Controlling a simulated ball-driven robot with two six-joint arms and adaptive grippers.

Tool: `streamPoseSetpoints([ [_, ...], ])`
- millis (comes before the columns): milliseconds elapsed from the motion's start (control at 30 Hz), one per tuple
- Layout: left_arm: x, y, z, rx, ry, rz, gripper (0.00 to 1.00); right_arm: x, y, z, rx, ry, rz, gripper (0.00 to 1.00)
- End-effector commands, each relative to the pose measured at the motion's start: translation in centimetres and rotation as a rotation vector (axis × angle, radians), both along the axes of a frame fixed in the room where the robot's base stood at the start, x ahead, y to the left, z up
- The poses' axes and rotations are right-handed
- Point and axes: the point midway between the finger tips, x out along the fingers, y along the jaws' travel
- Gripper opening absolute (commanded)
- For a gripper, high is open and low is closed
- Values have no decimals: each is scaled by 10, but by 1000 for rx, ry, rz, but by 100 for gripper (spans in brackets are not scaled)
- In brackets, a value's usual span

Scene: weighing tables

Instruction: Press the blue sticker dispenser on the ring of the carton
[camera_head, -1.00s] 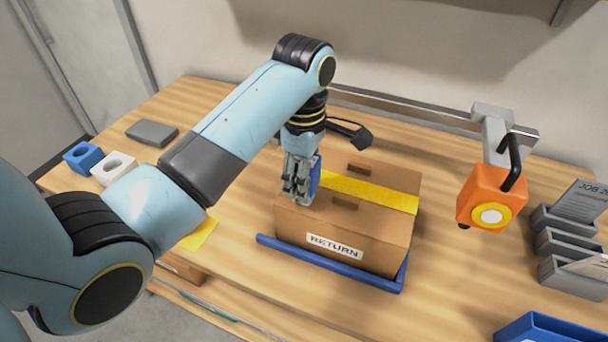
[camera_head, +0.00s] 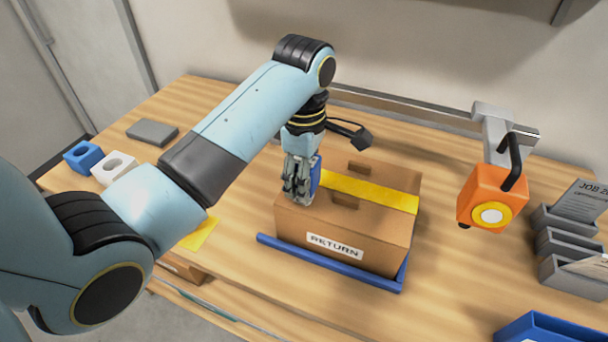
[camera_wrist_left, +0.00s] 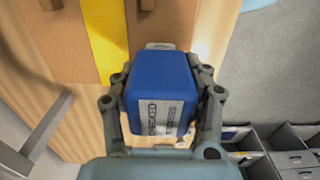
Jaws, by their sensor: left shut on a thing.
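The carton (camera_head: 370,222) is a brown closed box with a yellow strip across its top and a RETURN label on its front. My left gripper (camera_head: 299,192) points down over the left end of the carton's top, shut on the blue sticker dispenser (camera_head: 316,174). In the left wrist view the dispenser (camera_wrist_left: 158,88) is a blue block with a grey printed label, between both fingers. The carton's top with the yellow strip (camera_wrist_left: 106,40) lies beyond it. The ring is not visible; gripper and dispenser may cover it. I cannot tell whether the dispenser touches the carton. My right gripper is out of view.
A blue rail (camera_head: 330,265) runs along the carton's front and right side. An orange device (camera_head: 490,193) hangs from a grey bracket at the right. Grey trays (camera_head: 565,240) stand farther right. A blue holder (camera_head: 82,157) and a white holder (camera_head: 113,168) stand at the left.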

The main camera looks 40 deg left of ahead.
Motion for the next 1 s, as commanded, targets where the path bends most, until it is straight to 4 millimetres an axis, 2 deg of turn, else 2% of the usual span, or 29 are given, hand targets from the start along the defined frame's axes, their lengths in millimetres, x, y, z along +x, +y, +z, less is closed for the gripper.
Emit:
streamPoseSetpoints([
  [1000,0,0,-9,0,0,0,21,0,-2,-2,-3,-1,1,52],
])
